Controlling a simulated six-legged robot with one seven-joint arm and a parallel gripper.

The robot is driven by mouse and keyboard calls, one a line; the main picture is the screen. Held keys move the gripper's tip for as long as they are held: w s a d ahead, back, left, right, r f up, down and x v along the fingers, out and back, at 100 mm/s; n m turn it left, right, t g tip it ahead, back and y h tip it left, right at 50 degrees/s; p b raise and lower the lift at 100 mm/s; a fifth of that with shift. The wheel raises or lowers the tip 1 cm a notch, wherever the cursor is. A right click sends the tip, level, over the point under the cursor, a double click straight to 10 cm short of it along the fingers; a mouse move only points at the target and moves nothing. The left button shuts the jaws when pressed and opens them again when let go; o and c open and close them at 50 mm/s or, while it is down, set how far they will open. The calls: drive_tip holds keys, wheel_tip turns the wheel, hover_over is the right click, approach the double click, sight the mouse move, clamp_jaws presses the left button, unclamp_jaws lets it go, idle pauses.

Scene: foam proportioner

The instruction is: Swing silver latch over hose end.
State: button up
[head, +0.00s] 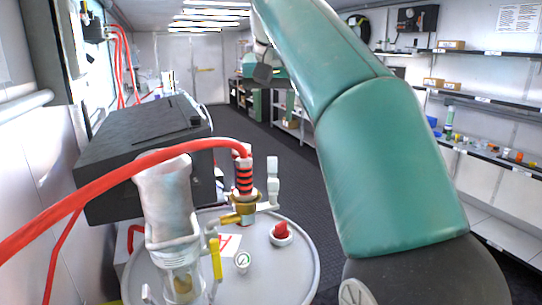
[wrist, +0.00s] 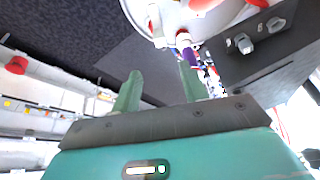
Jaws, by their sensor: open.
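The red hose (head: 130,175) arches in from the left and ends in a black-and-red banded hose end (head: 243,172) on a brass fitting (head: 240,208) atop the grey drum (head: 300,255). A pale silvery lever (head: 273,180) stands upright just right of the hose end; it looks like the latch, and it is apart from the banded part. My gripper is partly hidden behind my arm in the head view (head: 263,72), well beyond the drum. In the wrist view my gripper (wrist: 159,68) has its two green fingers apart with nothing held between them. The drum also shows there (wrist: 205,20).
A clear cylinder (head: 182,270) with a white upper part, a yellow handle (head: 216,258), a gauge (head: 243,261) and a red knob (head: 282,232) crowd the drum top. A black box (head: 140,150) stands behind left. Shelves (head: 480,150) line the right; the aisle floor is clear.

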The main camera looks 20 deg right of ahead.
sight(272, 158)
drive_tip(key=x, duration=1.3)
drive_tip(key=shift+s+a+f, duration=0.1)
drive_tip(key=shift+s+a, duration=0.05)
drive_tip(key=shift+f, duration=0.2)
drive_tip(key=shift+c, duration=0.4)
clamp_jaws()
